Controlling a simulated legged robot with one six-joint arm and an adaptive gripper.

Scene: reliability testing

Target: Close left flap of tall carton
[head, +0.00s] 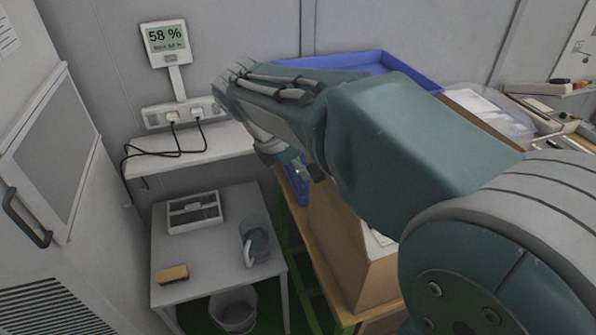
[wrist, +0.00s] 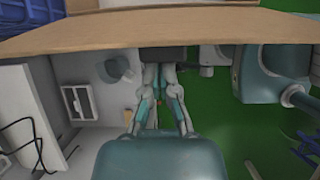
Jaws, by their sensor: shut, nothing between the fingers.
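The tall brown carton (head: 345,245) stands on the wooden bench, partly hidden behind my arm in the head view. My gripper (head: 308,172) is shut and empty, by the carton's upper left side. In the wrist view my gripper (wrist: 159,68) points at a wide brown cardboard panel (wrist: 110,38) that crosses the top of the picture. The fingertips end close to its lower edge; I cannot tell whether they touch. The panel looks like part of the carton, but I cannot tell whether it is the left flap. My arm hides the carton's top.
A wooden bench (head: 316,262) carries a blue bin (head: 405,62) at the back. A lower grey table (head: 205,262) at left holds a jug (head: 256,243), a divided tray (head: 194,212) and a brush (head: 172,274). A wall shelf (head: 190,150) with cables is behind it.

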